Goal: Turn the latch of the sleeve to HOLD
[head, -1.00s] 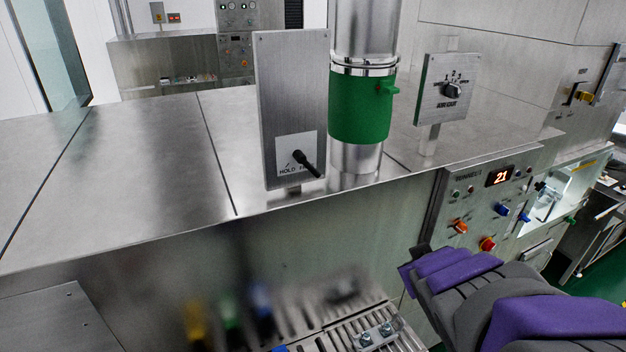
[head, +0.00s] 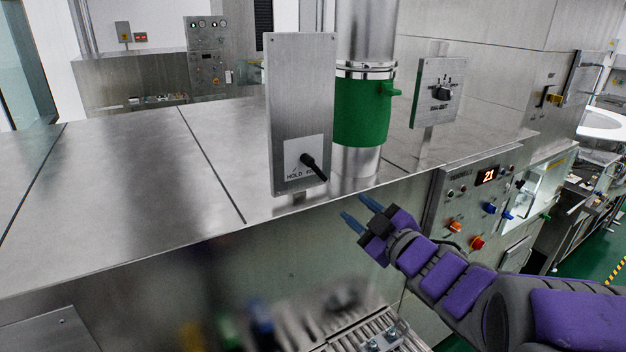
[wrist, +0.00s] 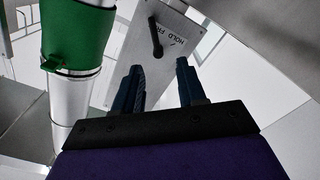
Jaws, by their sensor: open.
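The black latch (head: 314,166) sticks out from the lower part of an upright metal plate (head: 300,100), over a white label with HOLD at its left. Its handle tilts down to the right, away from HOLD. The green sleeve (head: 360,112) wraps the steel pipe behind and right of the plate. My gripper (head: 357,211) is open and empty, below and to the right of the latch, apart from it. In the wrist view the latch (wrist: 156,38) lies ahead of my open gripper (wrist: 160,78), near the top, with the green sleeve (wrist: 77,33) at the left.
A knob panel (head: 438,92) stands right of the pipe. A control panel (head: 480,200) with a 21 display is on the front face at the right. The steel counter top (head: 130,200) is clear at the left. A blurred rack (head: 330,325) lies below.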

